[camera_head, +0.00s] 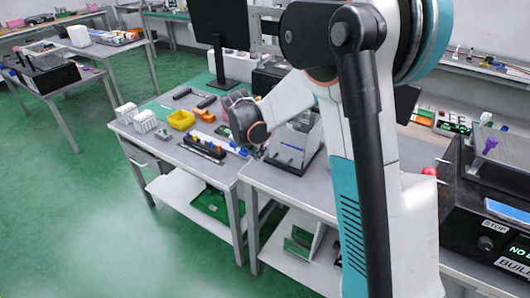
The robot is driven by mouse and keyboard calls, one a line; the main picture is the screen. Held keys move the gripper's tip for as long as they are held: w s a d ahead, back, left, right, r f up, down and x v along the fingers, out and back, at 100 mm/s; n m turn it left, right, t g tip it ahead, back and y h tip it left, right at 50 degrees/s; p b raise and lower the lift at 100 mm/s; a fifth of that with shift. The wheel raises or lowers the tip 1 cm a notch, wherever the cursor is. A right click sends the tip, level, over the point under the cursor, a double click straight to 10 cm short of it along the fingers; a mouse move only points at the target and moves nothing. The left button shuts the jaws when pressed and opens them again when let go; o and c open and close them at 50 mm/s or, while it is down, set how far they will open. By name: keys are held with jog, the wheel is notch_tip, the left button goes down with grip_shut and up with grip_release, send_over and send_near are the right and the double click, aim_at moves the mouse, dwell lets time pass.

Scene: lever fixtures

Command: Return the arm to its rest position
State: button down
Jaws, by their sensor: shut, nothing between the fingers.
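My arm fills the centre and right of the head view, with its upper links close to the camera. Its forearm reaches left to a dark wrist with an orange ring. My gripper (258,152) shows only small and dark below that wrist, above the near edge of the workbench. It looks shut, and I see nothing held in it. The fingertips are hard to make out against the clutter behind.
A black control box (463,212) with a red ball knob (430,171) and a purple handle (489,146) stands at right. Green floor (75,220) at left is clear.

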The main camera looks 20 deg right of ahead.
jog(key=s+a+r+m+t+y+p, duration=0.1)
jog(key=s+r+m, duration=0.25)
jog(key=r, duration=0.25)
jog(key=s+a+r+m+p, duration=0.1)
jog(key=s+a+r+m, duration=0.1)
jog(key=s+r, duration=0.4)
jog(key=s+a+r+m+t+y, duration=0.1)
jog(key=s+r+m, duration=0.1)
jog(key=s+m, duration=0.8)
jog(key=s+a+r+m+t+y, duration=0.1)
jog(key=s+r+m+t, duration=0.1)
jog(key=s+m, duration=0.7)
jog(key=shift+s+a+m+t+y, duration=0.3)
jog(key=shift+s+a+m, duration=0.1)
jog(key=shift+s, duration=0.35)
